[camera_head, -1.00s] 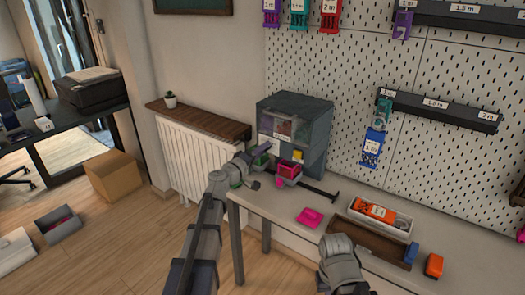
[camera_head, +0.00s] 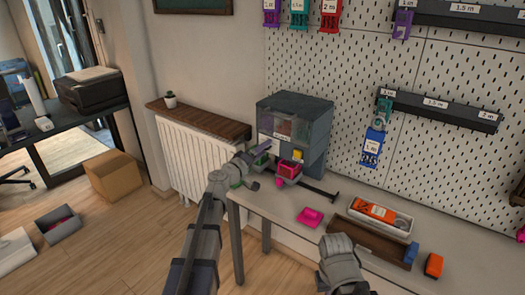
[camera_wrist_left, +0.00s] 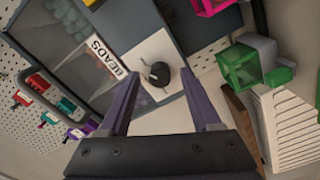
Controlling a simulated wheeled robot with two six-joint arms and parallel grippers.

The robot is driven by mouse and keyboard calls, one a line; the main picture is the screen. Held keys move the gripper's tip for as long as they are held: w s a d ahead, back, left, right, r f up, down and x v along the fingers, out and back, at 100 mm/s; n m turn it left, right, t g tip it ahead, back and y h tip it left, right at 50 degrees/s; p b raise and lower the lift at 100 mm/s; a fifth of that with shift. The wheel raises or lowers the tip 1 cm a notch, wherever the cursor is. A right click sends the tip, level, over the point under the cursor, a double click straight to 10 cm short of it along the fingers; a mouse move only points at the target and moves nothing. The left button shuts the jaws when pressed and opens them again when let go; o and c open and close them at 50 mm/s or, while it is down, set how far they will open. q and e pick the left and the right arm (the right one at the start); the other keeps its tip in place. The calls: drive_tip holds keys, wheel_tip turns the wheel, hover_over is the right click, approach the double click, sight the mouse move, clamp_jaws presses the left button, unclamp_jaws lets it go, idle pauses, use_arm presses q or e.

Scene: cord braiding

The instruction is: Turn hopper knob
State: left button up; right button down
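The hopper is a dark grey cabinet (camera_head: 297,125) with a clear front, standing at the table's back left. In the left wrist view its "BEADS" label (camera_wrist_left: 104,55) shows beside a white plate (camera_wrist_left: 150,52) bearing a dark round knob (camera_wrist_left: 159,73) with a small pointer. My left gripper (camera_wrist_left: 160,82) is open, its two purple fingers pointing at the knob, one on each side of it in the picture. Whether the fingertips reach the knob in depth I cannot tell. In the head view the left gripper (camera_head: 262,147) is at the hopper's front left.
A pink cup (camera_head: 292,170) stands in front of the hopper. A pink piece (camera_head: 310,217), a white tray with an orange item (camera_head: 376,212) and an orange block (camera_head: 433,265) lie to the right. A green open box (camera_wrist_left: 240,66) is right of the left gripper.

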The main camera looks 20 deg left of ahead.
use_arm(q)
drive_tip(key=shift+s, duration=0.1)
drive_tip(key=v, duration=0.7)
drive_tip(key=shift+s+a, duration=0.15)
drive_tip(key=shift+s, duration=0.15)
